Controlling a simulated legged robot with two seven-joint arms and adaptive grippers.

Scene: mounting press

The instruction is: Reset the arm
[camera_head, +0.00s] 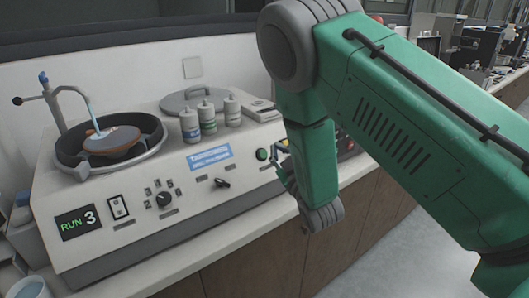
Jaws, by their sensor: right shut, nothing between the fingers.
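My right arm, green with grey joints, comes in from the right and bends down in front of the press. My right gripper (279,154) is small in the picture and partly hidden behind my forearm. It is shut and empty, close to the lit green button (262,154) on the press's front panel. I cannot tell whether it touches the panel. The mounting press (110,207) is a cream console on a counter, with a display (78,222) reading "RUN 3". My left gripper is not in view.
A round bowl (70,150) with a brownish disc and a curved spout (55,105) sits at the press's left. Several bottles (208,118) and a grey lid (193,96) stand on top. The counter's front edge runs below; open floor (385,260) lies at right.

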